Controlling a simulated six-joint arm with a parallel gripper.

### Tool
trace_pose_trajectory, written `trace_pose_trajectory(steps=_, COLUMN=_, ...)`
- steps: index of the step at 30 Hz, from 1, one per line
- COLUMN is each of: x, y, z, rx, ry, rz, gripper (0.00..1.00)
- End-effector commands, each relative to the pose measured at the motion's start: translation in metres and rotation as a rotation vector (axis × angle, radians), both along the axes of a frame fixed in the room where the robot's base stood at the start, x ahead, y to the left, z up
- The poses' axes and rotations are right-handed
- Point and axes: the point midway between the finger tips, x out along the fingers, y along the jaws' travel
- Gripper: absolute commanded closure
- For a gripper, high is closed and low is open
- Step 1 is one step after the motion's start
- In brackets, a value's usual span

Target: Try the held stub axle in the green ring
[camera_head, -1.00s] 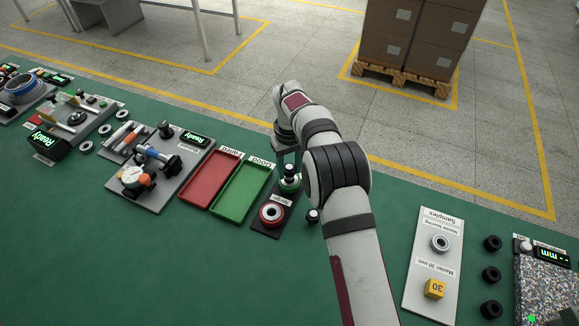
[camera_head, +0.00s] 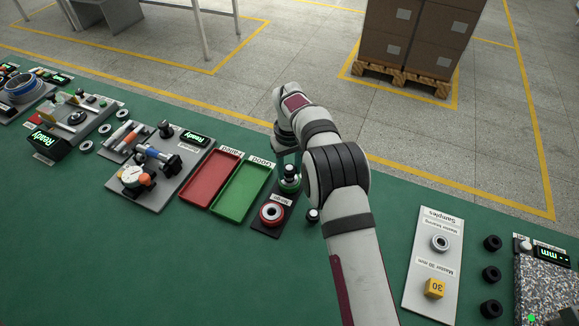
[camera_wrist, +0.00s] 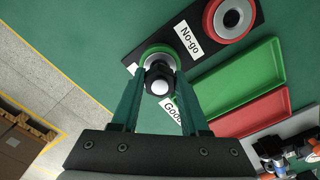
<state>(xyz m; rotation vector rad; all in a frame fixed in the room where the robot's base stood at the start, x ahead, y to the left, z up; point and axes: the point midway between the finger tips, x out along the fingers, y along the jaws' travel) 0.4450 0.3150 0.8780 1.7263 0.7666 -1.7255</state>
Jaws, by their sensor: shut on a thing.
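My gripper (camera_wrist: 158,92) is shut on a stub axle (camera_wrist: 160,86), seen end-on in the wrist view with a pale round end and a dark collar. The green ring (camera_wrist: 147,50), with a grey inner face, lies just beyond the axle in that view and is partly hidden by it. In the head view the green ring (camera_head: 290,187) sits on a dark plate under my gripper (camera_head: 289,166), with the axle directly over it. I cannot tell whether the axle's tip is inside the bore or just above it.
A red ring (camera_head: 271,214) marked No-go (camera_wrist: 188,40) sits on the same dark plate (camera_head: 266,234). Beside it are a green tray (camera_head: 242,194) and a red tray (camera_head: 211,180). A small dark part (camera_head: 313,215) stands right of the plate.

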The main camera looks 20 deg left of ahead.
Motion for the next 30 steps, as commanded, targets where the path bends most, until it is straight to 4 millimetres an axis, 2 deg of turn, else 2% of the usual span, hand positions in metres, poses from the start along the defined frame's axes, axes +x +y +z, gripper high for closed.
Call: trace_pose_trajectory(steps=30, x=0.000, y=0.000, z=-0.012, rx=0.001, ry=-0.001, rz=0.000, gripper=1.00)
